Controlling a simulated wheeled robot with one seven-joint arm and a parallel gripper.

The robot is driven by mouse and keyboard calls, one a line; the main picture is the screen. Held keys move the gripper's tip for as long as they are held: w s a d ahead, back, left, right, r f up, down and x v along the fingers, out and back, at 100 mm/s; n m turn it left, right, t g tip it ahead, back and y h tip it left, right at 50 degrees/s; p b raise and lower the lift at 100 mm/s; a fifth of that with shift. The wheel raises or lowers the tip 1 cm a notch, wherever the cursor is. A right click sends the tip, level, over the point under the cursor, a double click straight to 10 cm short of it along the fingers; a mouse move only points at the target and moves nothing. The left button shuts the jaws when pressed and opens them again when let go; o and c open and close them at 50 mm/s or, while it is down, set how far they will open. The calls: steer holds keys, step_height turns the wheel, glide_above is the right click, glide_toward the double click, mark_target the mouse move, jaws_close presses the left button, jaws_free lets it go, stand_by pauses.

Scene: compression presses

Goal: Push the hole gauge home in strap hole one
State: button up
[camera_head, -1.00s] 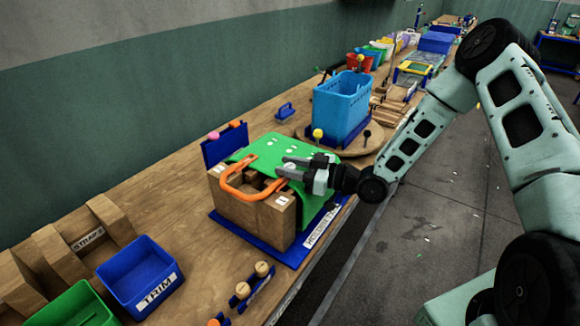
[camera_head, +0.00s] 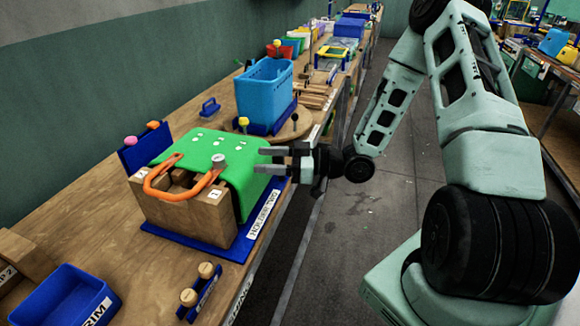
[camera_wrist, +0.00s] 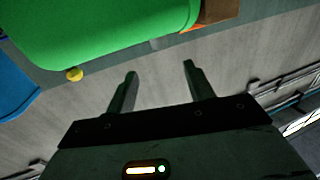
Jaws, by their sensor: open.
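An orange strap (camera_head: 172,191) curves over the front of a wooden block (camera_head: 180,214), its ends on a green draped sheet (camera_head: 205,148). A small grey round-headed piece, apparently the hole gauge (camera_head: 218,160), stands at the strap's right end, above the label 1. Its depth in the hole cannot be told. My gripper (camera_head: 262,160) is open and empty, to the right of the grey piece and apart from it. In the wrist view my open fingers (camera_wrist: 160,70) have only floor between them; the green sheet (camera_wrist: 100,30) is above them.
A blue basket (camera_head: 262,92) stands behind on a round board. A yellow knob (camera_head: 244,122) and a dark knob (camera_head: 295,117) are near it. A blue rack (camera_head: 146,152) with pink and orange knobs is at left. Wooden pegs (camera_head: 188,297) and a blue TRIM bin (camera_head: 70,292) are in front.

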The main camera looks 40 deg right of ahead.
steer(key=b+v, duration=0.1)
steer(key=v, duration=0.4)
steer(key=shift+s+d, duration=0.1)
stand_by(0.4)
